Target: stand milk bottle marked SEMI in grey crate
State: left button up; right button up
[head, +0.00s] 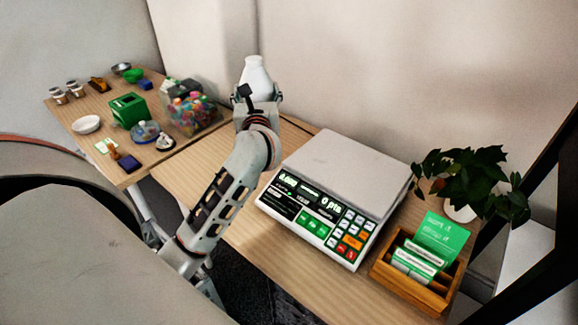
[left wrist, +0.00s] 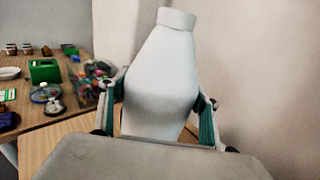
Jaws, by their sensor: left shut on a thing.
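A white milk bottle (head: 257,75) stands out near the wall at the far edge of the wooden table in the head view. It fills the middle of the left wrist view (left wrist: 163,85), neck up and roughly upright. My left gripper (head: 258,98) is shut on its body, with green-padded fingers on both sides in the left wrist view (left wrist: 159,103). No SEMI marking shows on the visible side. Whether the bottle's base touches the table is hidden. I see no grey crate in either view. My right gripper is not in view.
A scale (head: 340,185) stands right of my left arm. Beyond it are a wooden card box (head: 408,285) and a potted plant (head: 475,180). A clear tub of colourful items (head: 192,115), a green box (head: 128,109) and a white bowl (head: 86,124) are on the left.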

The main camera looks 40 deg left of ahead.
pick_arm(q)
notch_tip(320, 180, down, 14)
jog(key=b, duration=0.2)
jog(key=shift+d+f+b, duration=0.1)
jog(key=shift+b, duration=0.3)
notch_tip(320, 180, down, 4)
jog(key=shift+f+b, duration=0.2)
jog(key=shift+b, duration=0.35)
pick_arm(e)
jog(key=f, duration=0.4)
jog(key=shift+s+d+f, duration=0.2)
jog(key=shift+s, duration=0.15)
pick_arm(q)
jog(key=shift+f, duration=0.2)
jog(key=o, duration=1.1)
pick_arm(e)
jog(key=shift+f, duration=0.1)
